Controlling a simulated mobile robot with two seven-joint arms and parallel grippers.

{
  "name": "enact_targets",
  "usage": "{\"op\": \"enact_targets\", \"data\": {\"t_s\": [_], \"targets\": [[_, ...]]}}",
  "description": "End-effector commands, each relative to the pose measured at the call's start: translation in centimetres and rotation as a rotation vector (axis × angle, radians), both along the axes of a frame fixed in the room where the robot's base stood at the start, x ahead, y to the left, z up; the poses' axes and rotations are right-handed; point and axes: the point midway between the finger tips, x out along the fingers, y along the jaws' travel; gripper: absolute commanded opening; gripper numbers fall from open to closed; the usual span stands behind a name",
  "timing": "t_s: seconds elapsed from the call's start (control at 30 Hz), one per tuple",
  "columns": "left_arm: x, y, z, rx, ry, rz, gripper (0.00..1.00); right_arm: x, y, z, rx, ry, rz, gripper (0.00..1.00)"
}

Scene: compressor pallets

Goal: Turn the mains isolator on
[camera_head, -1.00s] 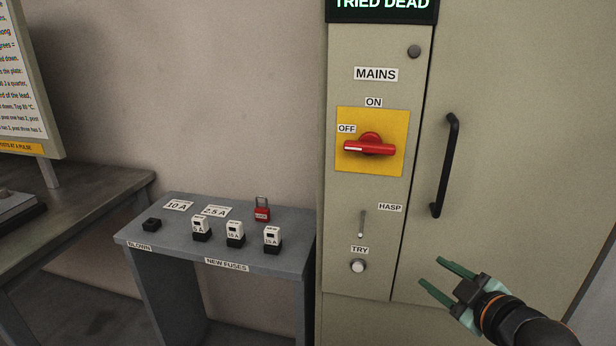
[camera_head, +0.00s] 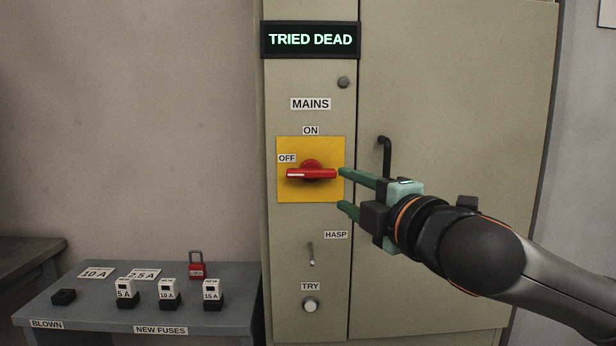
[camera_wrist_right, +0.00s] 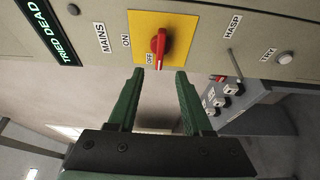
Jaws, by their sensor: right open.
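The mains isolator is a red rotary handle (camera_head: 311,173) on a yellow plate (camera_head: 325,194) on the cabinet front. The handle lies horizontal, its white mark at the left end, beside the OFF label (camera_head: 287,158). The ON label (camera_head: 311,130) is above the plate. My right gripper (camera_head: 343,189) is open and empty, its green fingers pointing left at the plate's right edge in the head view. In the right wrist view the handle (camera_wrist_right: 159,47) shows beyond and between the open fingers (camera_wrist_right: 160,75), apart from them. My left gripper is not in view.
A black door handle (camera_head: 385,150) stands partly behind my right gripper. A hasp lever (camera_head: 311,254) and a TRY button (camera_head: 310,305) are below the isolator. A display (camera_head: 310,40) reads TRIED DEAD. A bench (camera_head: 233,322) at left holds fuses and a red padlock (camera_head: 197,268).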

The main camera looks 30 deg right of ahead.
Motion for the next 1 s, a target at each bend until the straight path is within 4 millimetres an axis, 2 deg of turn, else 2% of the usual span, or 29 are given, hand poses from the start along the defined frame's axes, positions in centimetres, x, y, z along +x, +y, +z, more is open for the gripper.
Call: {"op": "enact_targets", "data": {"t_s": [0.1, 0.3, 0.5, 0.7, 1.0], "targets": [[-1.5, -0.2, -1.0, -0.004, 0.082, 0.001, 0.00, 1.8, -0.2, 0.1, 0.006, 0.003, 0.003, 0.50], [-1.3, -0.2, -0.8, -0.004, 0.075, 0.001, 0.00, 6.0, -0.8, 0.0, 0.006, 0.001, 0.005, 0.50], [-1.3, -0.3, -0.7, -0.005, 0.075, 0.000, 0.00, 9.1, -1.3, 0.0, 0.004, 0.001, 0.003, 0.50], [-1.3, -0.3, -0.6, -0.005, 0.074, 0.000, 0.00, 10.7, -1.6, 0.0, 0.002, 0.000, 0.004, 0.50], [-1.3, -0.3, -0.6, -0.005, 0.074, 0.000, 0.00, 11.0, -1.6, 0.0, 0.000, 0.000, 0.004, 0.50]]}}
